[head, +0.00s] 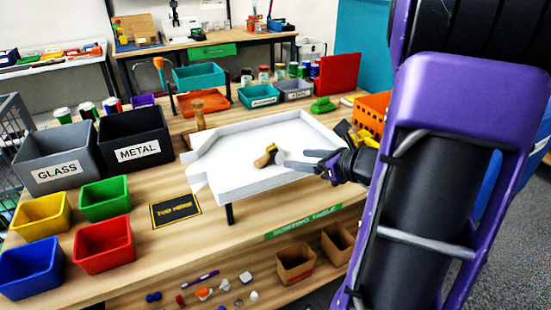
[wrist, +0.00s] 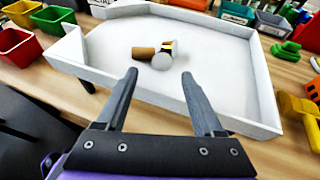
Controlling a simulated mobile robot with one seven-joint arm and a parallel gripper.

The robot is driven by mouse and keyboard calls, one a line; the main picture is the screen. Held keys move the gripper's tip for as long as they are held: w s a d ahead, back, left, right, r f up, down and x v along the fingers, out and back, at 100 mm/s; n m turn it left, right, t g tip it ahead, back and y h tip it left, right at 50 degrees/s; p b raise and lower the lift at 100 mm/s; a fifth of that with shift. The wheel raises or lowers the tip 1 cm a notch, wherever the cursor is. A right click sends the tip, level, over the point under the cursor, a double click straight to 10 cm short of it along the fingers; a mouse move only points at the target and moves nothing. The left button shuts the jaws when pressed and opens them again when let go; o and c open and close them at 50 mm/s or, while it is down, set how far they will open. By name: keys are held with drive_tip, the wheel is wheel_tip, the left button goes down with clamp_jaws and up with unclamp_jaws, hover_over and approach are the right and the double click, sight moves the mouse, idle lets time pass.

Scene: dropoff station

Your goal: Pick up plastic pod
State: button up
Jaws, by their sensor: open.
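A small white, round-faced piece (wrist: 164,61), which looks like the plastic pod, lies in the white tray (wrist: 225,52). It has a yellow and dark band at its far side. A brown cork-like cylinder (wrist: 143,53) lies against or right beside its left; I cannot tell if they touch. In the head view the brown cylinder (head: 263,160) shows left of my gripper (head: 298,160), with the white piece partly hidden behind it. My gripper is open and empty. In the wrist view its fingertips (wrist: 159,74) point at the pair, which lies ahead of the gap between them.
The tray's raised walls (head: 265,188) surround the pieces; the tray floor around them is clear. GLASS (head: 56,171) and METAL (head: 137,152) bins and several coloured bins stand left. A green item (head: 322,105), an orange crate (head: 372,112) and a yellow tool (wrist: 297,110) lie right.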

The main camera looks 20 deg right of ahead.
sight(280, 157)
drive_tip(key=x, duration=0.5)
drive_tip(key=b+x, duration=0.1)
drive_tip(key=x, duration=0.1)
drive_tip(key=shift+d+f, duration=0.2)
drive_tip(key=shift+f, duration=0.15)
drive_tip(key=shift+w+a+f, duration=0.15)
drive_tip(key=shift+w, duration=0.35)
clamp_jaws()
